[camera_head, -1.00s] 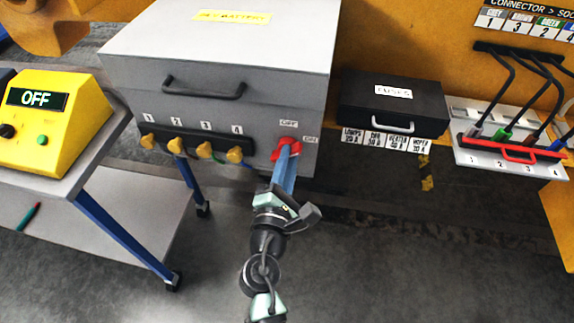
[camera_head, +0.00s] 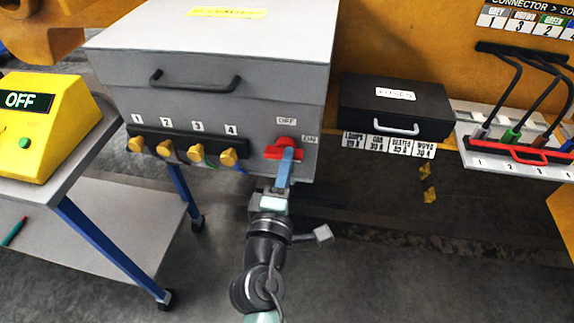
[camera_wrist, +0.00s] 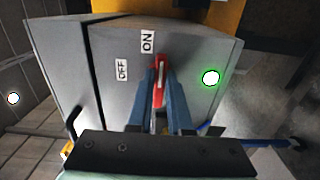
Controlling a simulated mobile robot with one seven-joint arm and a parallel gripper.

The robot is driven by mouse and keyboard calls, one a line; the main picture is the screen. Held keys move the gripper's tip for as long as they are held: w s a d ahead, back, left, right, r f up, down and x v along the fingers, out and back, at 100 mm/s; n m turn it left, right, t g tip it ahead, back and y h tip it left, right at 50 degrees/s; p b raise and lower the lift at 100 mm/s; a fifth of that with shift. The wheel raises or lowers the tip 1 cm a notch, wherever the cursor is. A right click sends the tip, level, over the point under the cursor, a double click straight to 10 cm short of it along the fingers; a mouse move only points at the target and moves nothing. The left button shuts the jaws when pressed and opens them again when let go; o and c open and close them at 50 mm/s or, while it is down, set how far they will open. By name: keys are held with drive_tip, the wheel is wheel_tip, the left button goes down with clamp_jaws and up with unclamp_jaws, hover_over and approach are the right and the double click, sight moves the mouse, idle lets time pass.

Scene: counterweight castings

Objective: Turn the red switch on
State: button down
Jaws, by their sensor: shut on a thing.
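The red switch (camera_head: 271,153) is on the front face of a grey box (camera_head: 215,120), at its right end. An OFF label (camera_head: 286,121) is above it and an ON label (camera_head: 309,139) is to its right. In the wrist view the red switch handle (camera_wrist: 160,82) points toward the ON label (camera_wrist: 148,42), with the OFF label (camera_wrist: 123,70) to its side. My gripper (camera_head: 289,155) reaches up to the switch from below. Its blue fingers are shut on the handle, one on each side, and hide part of it.
Several yellow knobs (camera_head: 167,150) line the box front left of the switch. A yellow device (camera_head: 45,120) reading OFF stands on a side table at left. A black fuses case (camera_head: 394,108) and a connector panel (camera_head: 520,154) are at right. The floor below is clear.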

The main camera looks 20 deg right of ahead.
idle(0.4)
drive_tip(key=c, duration=0.8)
unclamp_jaws()
drive_tip(key=shift+c, duration=0.2)
drive_tip(key=b+v, duration=0.2)
drive_tip(key=v, duration=1.1)
